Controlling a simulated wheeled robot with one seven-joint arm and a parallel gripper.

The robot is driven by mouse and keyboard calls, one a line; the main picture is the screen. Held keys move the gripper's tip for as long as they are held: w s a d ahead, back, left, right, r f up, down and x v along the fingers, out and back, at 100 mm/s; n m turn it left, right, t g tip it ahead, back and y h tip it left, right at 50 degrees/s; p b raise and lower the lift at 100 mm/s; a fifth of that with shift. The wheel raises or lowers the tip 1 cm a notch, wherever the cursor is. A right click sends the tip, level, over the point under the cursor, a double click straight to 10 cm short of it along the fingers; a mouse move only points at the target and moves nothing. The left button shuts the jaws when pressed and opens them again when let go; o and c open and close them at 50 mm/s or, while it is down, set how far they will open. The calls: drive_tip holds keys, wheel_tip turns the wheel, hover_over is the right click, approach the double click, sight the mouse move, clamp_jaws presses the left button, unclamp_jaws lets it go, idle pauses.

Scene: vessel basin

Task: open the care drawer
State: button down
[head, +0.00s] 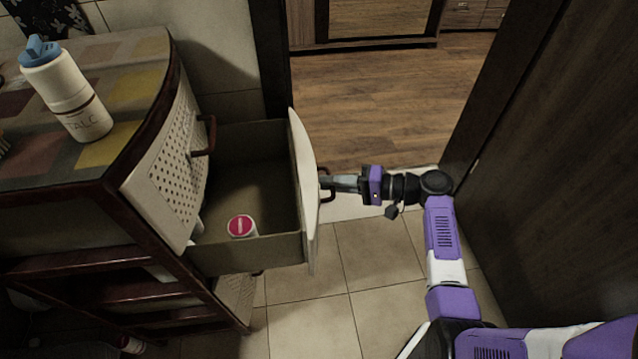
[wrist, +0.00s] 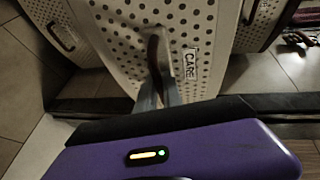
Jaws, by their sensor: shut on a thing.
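The care drawer (head: 247,250) stands pulled out of the cabinet on the left, its inside open to view. Its white perforated front also fills the middle of the wrist view (wrist: 120,25), with a label reading CARE. My gripper (head: 335,184) is at the outer side of the drawer front, shut on the dark curved handle (wrist: 154,52). The fingertips are partly hidden by the handle. A small white tub with a red top (head: 241,226) lies inside the drawer near its front left corner.
A white talc bottle with a blue cap (head: 66,90) stands on the cabinet's patchwork top (head: 140,65). Another perforated drawer front (head: 170,170) is beside the open drawer. A dark door (head: 560,150) is close on the right. Tiled floor (head: 345,265) lies clear below my arm.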

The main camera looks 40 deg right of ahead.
drive_tip(key=shift+s+f, duration=0.1)
drive_tip(key=c, duration=1.8)
unclamp_jaws()
drive_tip(key=shift+o, duration=0.2)
drive_tip(key=shift+d, duration=0.1)
drive_tip(key=v, duration=0.7)
drive_tip(key=shift+s+d+p, duration=0.15)
drive_tip(key=shift+s+p, duration=0.15)
drive_tip(key=shift+p, duration=0.15)
